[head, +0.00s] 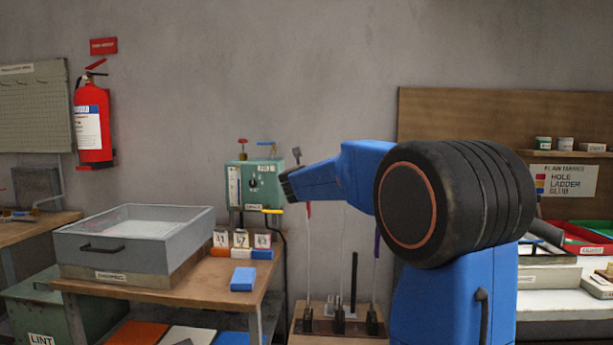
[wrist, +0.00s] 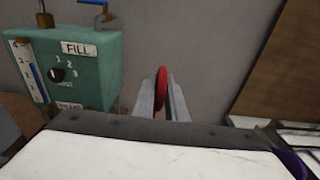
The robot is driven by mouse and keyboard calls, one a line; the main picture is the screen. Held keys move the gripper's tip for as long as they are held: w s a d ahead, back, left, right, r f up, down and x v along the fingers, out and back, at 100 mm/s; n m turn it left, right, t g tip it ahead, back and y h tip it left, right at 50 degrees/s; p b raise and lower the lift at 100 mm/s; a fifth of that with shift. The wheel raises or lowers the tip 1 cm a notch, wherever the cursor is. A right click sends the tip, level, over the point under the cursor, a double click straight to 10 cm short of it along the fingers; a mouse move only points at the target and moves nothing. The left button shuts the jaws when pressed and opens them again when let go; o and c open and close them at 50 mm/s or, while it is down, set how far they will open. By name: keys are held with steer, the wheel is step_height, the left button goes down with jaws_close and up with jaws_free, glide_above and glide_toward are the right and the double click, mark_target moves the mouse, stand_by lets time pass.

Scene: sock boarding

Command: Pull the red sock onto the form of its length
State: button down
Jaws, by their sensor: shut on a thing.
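The red sock shows in the wrist view as a narrow red strip (wrist: 161,90) between the two fingers of my gripper (wrist: 162,100), which is shut on it. In the head view a small red end of the sock (head: 308,210) shows just under the dark end of my arm. Thin pale upright forms stand below on dark feet: a left one (head: 308,270), a middle one (head: 342,265) and a right one (head: 374,280). The red end lines up with the top of the left form. I cannot tell whether it is around that form or in front of it.
A purple piece (head: 377,237) is at the right form's upper part, partly behind my arm. A teal FILL box (wrist: 75,65) stands left of my gripper.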

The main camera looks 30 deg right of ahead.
steer(key=shift+f, duration=7.5)
steer(key=c, duration=1.7)
jaws_free()
